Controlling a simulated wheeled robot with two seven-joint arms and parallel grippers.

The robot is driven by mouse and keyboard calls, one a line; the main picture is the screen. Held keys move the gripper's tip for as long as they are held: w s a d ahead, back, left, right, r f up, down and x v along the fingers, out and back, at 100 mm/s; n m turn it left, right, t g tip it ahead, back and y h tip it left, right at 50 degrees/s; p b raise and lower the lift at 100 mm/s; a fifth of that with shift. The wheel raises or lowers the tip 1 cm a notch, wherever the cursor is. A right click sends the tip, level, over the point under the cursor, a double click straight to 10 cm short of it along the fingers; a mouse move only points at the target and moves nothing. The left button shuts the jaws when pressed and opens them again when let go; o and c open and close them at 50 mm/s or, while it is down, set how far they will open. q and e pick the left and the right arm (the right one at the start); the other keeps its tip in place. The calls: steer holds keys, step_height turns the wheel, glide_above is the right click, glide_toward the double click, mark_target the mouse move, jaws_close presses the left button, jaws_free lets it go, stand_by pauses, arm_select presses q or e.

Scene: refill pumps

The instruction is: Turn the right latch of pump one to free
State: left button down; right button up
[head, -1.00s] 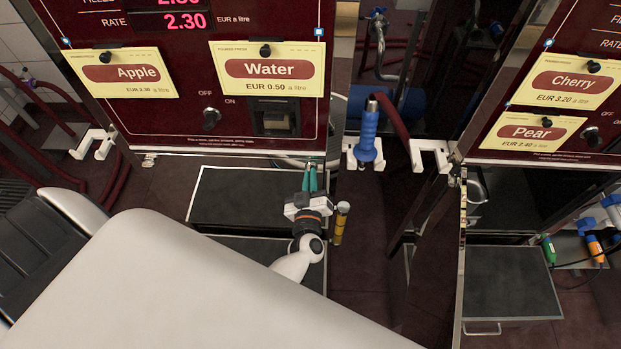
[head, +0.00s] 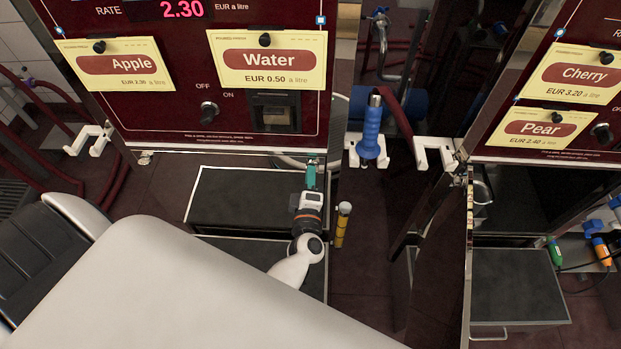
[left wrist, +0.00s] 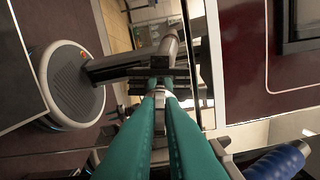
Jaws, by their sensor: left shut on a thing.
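Pump one (head: 215,120) is the dark red cabinet with the Apple (head: 113,66) and Water (head: 265,60) cards. My left gripper (head: 311,175), with green fingers, is at the cabinet's lower right corner, just under the front panel. It is shut on a small part there, the right latch. The latch is mostly hidden by the fingers in the head view. In the left wrist view the fingertips (left wrist: 160,95) close around a small pale piece, and the latch's exact angle cannot be told. My right gripper is not in view.
A blue-handled nozzle (head: 371,130) hangs in a white holder just right of the gripper. A yellow cylinder (head: 342,225) stands beside my left wrist. Another red cabinet with Cherry (head: 580,75) and Pear cards is at right. A dark tray (head: 245,198) lies below pump one.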

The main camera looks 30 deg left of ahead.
arm_select(q)
steer(key=shift+f+n+b, duration=0.1)
steer(key=shift+n+b, duration=0.25)
steer(key=shift+n, duration=0.65)
steer(key=c, duration=1.5)
jaws_free()
steer(key=shift+c, duration=0.2)
